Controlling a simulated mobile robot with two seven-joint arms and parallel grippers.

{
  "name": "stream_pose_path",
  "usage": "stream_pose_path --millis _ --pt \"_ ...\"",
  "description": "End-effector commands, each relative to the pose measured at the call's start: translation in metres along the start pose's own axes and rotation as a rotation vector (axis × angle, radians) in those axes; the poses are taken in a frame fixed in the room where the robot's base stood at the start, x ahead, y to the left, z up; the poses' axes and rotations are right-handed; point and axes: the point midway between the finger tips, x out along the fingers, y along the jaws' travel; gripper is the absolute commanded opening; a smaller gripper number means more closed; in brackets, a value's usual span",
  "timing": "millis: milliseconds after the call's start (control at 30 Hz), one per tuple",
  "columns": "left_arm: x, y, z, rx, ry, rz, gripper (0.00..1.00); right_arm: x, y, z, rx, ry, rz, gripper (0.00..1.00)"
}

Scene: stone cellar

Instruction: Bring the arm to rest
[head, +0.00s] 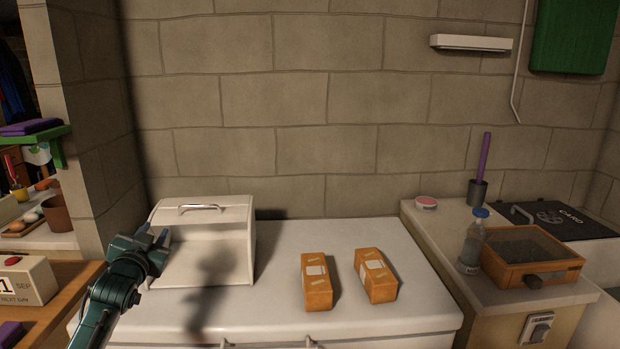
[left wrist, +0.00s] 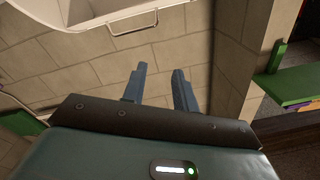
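My left arm comes in from the left in the head view. Its gripper (head: 154,236) is in the air at the left front of a white box with a metal handle (head: 235,245), overlapping its left edge in the picture. In the left wrist view the two blue fingers of this gripper (left wrist: 159,72) stand apart with nothing between them, and the stone wall shows through the gap. The white box's edge and handle (left wrist: 134,24) show at the top of that view, apart from the fingers. My right gripper is not in view.
Two orange packages (head: 316,281) (head: 375,275) lie on the white counter (head: 420,318). At right, a bottle (head: 472,245), a wooden box (head: 530,257) and a dark holder (head: 477,193) stand on another counter. A calendar block (head: 25,283) is at left.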

Motion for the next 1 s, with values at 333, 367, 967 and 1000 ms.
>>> stream_pose_path --millis 333,367,967,1000 --pt "-0.076 0.100 0.091 -0.125 -0.183 0.164 0.29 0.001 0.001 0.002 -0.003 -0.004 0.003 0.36" --pt "-0.087 0.110 0.099 -0.128 -0.195 0.182 0.29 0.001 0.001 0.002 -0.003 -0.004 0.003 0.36" --pt "-0.399 0.267 0.171 -0.334 -0.496 0.500 0.29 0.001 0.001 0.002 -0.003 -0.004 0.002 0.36" --pt "-0.408 0.269 0.171 -0.343 -0.507 0.505 0.29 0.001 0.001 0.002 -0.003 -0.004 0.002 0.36"
